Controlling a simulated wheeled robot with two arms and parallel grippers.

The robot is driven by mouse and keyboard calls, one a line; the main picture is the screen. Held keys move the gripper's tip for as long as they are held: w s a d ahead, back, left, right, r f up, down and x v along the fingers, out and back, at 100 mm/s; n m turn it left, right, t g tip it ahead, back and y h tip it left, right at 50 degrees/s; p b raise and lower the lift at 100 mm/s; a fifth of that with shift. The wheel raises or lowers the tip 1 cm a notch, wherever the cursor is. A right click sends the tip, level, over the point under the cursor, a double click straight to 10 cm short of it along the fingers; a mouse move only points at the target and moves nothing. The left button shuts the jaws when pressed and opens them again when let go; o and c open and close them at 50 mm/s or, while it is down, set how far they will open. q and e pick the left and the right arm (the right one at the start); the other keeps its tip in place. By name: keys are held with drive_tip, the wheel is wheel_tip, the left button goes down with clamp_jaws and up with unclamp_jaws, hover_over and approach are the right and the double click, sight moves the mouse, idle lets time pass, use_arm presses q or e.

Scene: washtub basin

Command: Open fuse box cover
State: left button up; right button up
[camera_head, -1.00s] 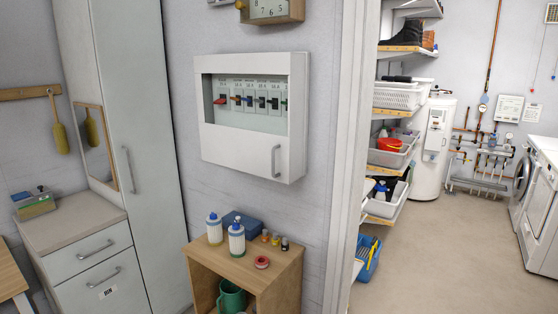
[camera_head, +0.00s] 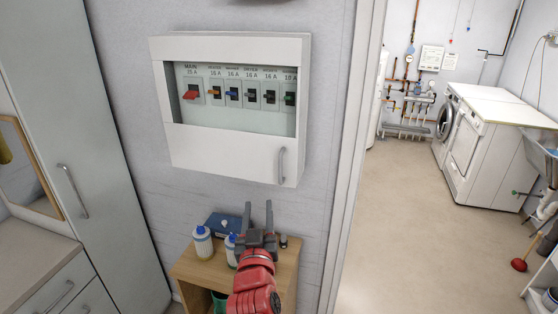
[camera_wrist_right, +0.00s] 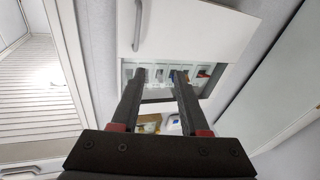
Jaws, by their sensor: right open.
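The white fuse box (camera_head: 160,100) hangs on the wall in the head view. Its cover (camera_head: 220,152) is shut and has a window showing a row of breaker switches, the leftmost red. A grey vertical handle (camera_head: 282,165) is at the cover's lower right. My right gripper (camera_head: 258,207) is open and empty, fingers pointing up, below and a little left of the handle, not touching it. The right wrist view shows the two fingers (camera_wrist_right: 178,80) apart, with the handle (camera_wrist_right: 138,27) at upper left. My left gripper is out of view.
A small wooden cabinet (camera_head: 200,272) with bottles (camera_head: 203,242) and a blue box (camera_head: 223,224) stands below, partly behind my right arm. A tall grey cupboard (camera_head: 120,150) is at left. A door frame (camera_head: 350,150) is just right of the box; open floor lies beyond.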

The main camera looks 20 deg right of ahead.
drive_tip(key=s+d+m+g+h, duration=0.1)
drive_tip(key=s+d+m+g, duration=0.1)
drive_tip(key=d, duration=0.1)
drive_tip(key=p, duration=0.8)
approach(280, 168)
drive_tip(key=shift+m+h, duration=0.3)
drive_tip(key=x, duration=0.9)
drive_tip(key=shift+a+f, duration=0.1)
drive_tip(key=shift+f, duration=0.05)
clamp_jaws()
